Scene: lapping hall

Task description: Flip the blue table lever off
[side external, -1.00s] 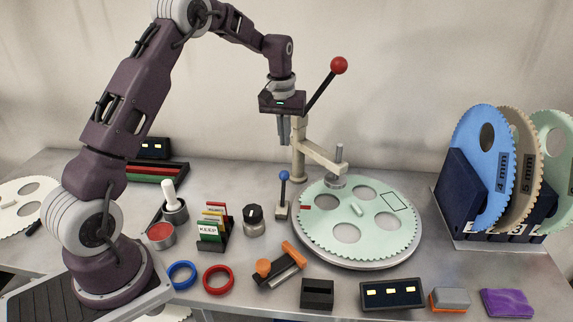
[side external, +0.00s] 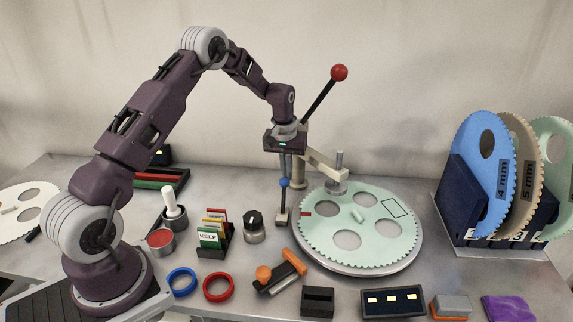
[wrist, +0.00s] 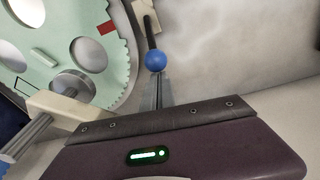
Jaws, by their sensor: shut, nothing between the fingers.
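The blue table lever has a round blue knob (side external: 284,183) on a dark, nearly upright stem above a small pale base (side external: 282,219), just left of the large toothed disc. My gripper (side external: 286,174) points down with its fingers together and empty, its tips right at the knob. In the wrist view, the knob (wrist: 155,60) sits just beyond the fingertips (wrist: 157,78), with the stem leading away to the base (wrist: 146,12). I cannot tell whether the fingers touch the knob.
The pale green toothed disc (side external: 375,245) lies right of the lever, under a beige arm with a red-knobbed handle (side external: 339,72). A black dial (side external: 254,227) and card holder (side external: 214,233) stand left. An orange-handled tool (side external: 281,270) lies in front.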

